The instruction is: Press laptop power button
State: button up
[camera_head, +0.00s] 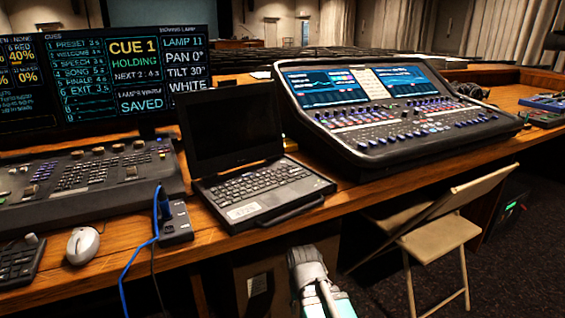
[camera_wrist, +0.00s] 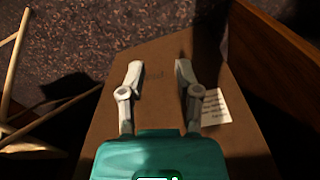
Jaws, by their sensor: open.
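An open laptop (camera_head: 262,190) stands on the wooden desk in the head view. Its screen (camera_head: 230,125) is dark and its keyboard faces me. I cannot make out the power button at this size. My arm's end shows at the bottom of the head view, below the desk's front edge and in front of the laptop; its fingertips are not clear there. In the wrist view my gripper (camera_wrist: 157,75) points down with its two fingers apart and nothing between them. A brown cardboard surface lies below it. The laptop is not in the wrist view.
A mixing console (camera_head: 400,120) stands right of the laptop. A lighting desk (camera_head: 85,180), a white mouse (camera_head: 82,245) and a small black box (camera_head: 175,222) with a blue cable are on the left. A folding chair (camera_head: 435,235) stands at right. A paper note (camera_wrist: 215,107) lies on the cardboard (camera_wrist: 150,50).

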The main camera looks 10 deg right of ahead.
grip_shut()
jog(key=shift+d, duration=0.1)
dwell(1.0)
